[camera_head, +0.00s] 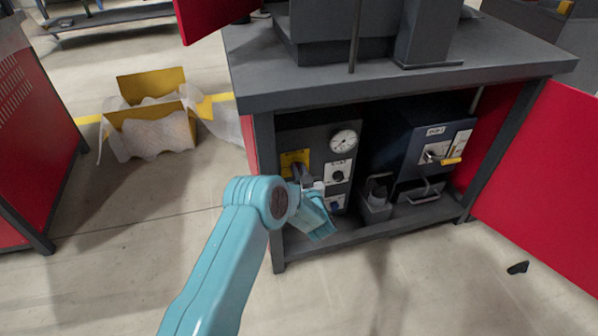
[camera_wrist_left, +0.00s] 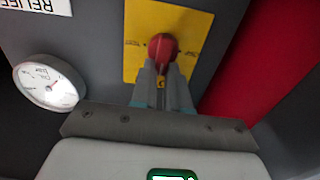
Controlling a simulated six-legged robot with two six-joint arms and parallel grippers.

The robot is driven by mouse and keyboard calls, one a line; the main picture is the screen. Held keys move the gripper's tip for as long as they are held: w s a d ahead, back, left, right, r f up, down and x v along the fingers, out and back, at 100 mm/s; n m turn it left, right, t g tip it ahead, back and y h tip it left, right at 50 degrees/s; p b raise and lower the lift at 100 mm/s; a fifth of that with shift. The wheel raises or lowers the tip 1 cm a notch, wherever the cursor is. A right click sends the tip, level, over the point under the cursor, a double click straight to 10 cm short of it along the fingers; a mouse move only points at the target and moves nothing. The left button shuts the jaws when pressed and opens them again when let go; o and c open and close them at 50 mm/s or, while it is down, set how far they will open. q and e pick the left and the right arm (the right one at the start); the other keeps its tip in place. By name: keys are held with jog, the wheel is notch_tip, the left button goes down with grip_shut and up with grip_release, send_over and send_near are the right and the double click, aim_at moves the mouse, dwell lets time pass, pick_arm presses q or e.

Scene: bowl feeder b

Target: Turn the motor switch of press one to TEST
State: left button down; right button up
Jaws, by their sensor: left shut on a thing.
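The red switch knob (camera_wrist_left: 163,47) sits on a yellow plate (camera_wrist_left: 196,33) on a dark grey panel. Small print on the plate is too blurred to read. In the head view the yellow plate (camera_head: 292,157) is at the upper left of the left panel (camera_head: 318,136) inside the open cabinet. My left gripper (camera_head: 302,174) reaches into the cabinet in front of it. In the wrist view both fingers of this gripper (camera_wrist_left: 164,68) are shut on the red knob, hiding part of it. My right gripper is in neither view.
A white gauge (camera_head: 344,139) and dark knobs lie right of the plate. The cabinet's top (camera_head: 400,84) overhangs the panels. An open red door (camera_head: 545,185) is at the right.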

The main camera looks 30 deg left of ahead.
pick_arm(q)
jog(key=shift+w+d+f+m+p, duration=0.2)
jog(key=shift+f+m, duration=0.15)
jog(key=shift+m, duration=2.6)
jog(key=shift+w+d+f+m+p, duration=0.25)
jog(key=shift+f+m, duration=0.15)
jog(key=shift+m, duration=2.6)
jog(key=shift+w+d+f+m+p, duration=0.2)
jog(key=shift+f+m, duration=0.15)
jog(key=shift+m, duration=2.6)
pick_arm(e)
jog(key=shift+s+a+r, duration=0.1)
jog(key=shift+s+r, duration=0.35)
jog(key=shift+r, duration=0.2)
pick_arm(q)
jog(key=c, duration=1.1)
grip_release()
jog(key=shift+r, duration=0.1)
